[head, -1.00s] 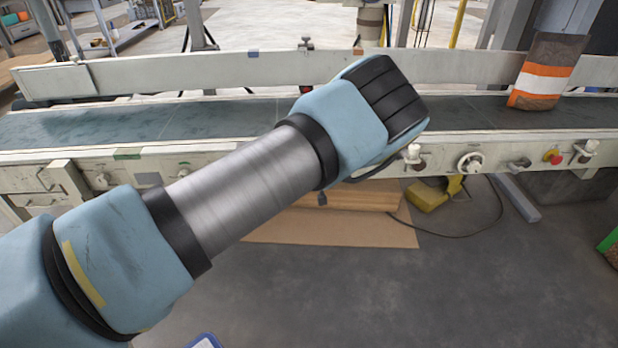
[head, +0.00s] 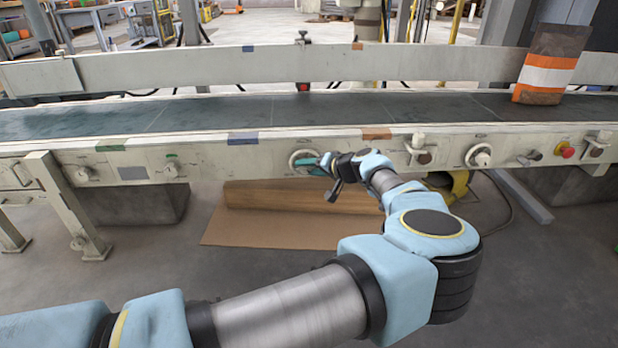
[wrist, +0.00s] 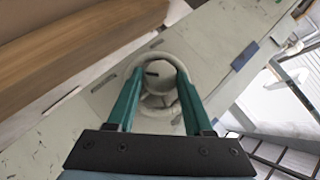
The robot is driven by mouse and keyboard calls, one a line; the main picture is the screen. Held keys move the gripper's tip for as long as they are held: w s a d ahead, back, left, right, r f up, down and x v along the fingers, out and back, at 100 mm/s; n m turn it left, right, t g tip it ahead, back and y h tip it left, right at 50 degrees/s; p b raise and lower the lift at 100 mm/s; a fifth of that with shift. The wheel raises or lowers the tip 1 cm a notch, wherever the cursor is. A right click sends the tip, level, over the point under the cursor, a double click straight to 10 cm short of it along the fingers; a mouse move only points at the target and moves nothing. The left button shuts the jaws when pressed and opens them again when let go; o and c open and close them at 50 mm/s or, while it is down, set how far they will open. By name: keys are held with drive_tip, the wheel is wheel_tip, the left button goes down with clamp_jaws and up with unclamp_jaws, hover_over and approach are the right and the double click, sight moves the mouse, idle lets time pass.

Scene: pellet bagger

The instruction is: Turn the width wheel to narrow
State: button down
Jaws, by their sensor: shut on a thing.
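The wheel (head: 293,158) is a round pale handwheel on the conveyor's front panel, between a blue mark (head: 243,137) and an orange mark (head: 377,134). My gripper (head: 314,163) is at this wheel, with green fingers partly covering it in the head view. My gripper is shut on the wheel. I cannot read any label for narrow or wide.
A second handwheel (head: 478,156), a red button (head: 566,152) and several knobs sit on the same panel. A striped orange and white bag (head: 546,76) stands on the belt (head: 100,118) at right. Flat cardboard (head: 270,233) lies on the floor below.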

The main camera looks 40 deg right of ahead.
drive_tip(key=shift+f+m+t+y+b, duration=0.4)
drive_tip(key=shift+m+t+b, duration=0.1)
drive_tip(key=shift+t+b, duration=0.25)
drive_tip(key=shift+a+r, duration=0.1)
drive_tip(key=c, duration=0.6)
unclamp_jaws()
drive_tip(key=shift+r, duration=0.1)
drive_tip(key=shift+s+r, duration=0.1)
drive_tip(key=shift+s, duration=0.15)
drive_tip(key=p+v, duration=0.2)
drive_tip(key=v, duration=0.8)
drive_tip(key=shift+s+p, duration=0.15)
drive_tip(key=shift+p, duration=0.2)
